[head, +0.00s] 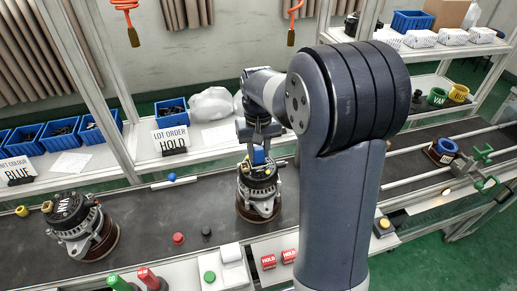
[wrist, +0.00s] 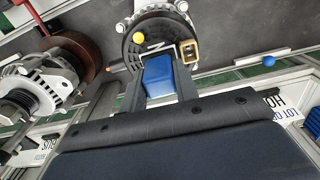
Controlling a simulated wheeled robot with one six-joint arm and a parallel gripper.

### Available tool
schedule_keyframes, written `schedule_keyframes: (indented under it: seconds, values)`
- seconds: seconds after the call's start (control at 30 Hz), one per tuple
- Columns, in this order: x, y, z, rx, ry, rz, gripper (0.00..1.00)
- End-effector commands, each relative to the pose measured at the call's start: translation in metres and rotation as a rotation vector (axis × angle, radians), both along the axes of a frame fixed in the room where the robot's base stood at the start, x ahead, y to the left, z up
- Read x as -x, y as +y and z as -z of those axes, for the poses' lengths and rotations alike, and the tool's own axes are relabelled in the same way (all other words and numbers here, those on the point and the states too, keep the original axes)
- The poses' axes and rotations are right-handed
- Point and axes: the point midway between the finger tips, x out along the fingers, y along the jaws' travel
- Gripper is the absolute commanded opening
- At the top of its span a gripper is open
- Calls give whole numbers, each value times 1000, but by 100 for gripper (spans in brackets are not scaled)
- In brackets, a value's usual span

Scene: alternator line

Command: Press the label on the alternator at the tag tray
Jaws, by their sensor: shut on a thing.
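An alternator (head: 258,200) with a black top stands upright on the dark belt in the middle of the head view. Its top (wrist: 150,38) also shows in the wrist view, with white lettering, a yellow dot and a tan connector. My gripper (head: 258,143) is directly above it, pointing down, shut on a blue block-like piece (head: 258,157). In the wrist view the blue piece (wrist: 158,76) sits between the fingers, over the near edge of the alternator's top. Whether it touches the top I cannot tell. A second alternator (head: 80,225) stands at the left.
Red (head: 178,238) and dark (head: 206,232) knobs lie on the belt. White ledges at the front hold a green button (head: 209,276), red HOLD blocks (head: 268,262) and green and red-handled pieces. A HOLD sign (head: 171,140) and blue bins (head: 62,137) stand behind.

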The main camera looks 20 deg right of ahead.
Motion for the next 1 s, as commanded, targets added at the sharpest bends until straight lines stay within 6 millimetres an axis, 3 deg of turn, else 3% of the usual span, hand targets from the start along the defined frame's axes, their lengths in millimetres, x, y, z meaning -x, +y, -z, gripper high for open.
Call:
schedule_keyframes:
  seconds: [1.0]
  values:
    - [0,0,12,0,0,0,12]
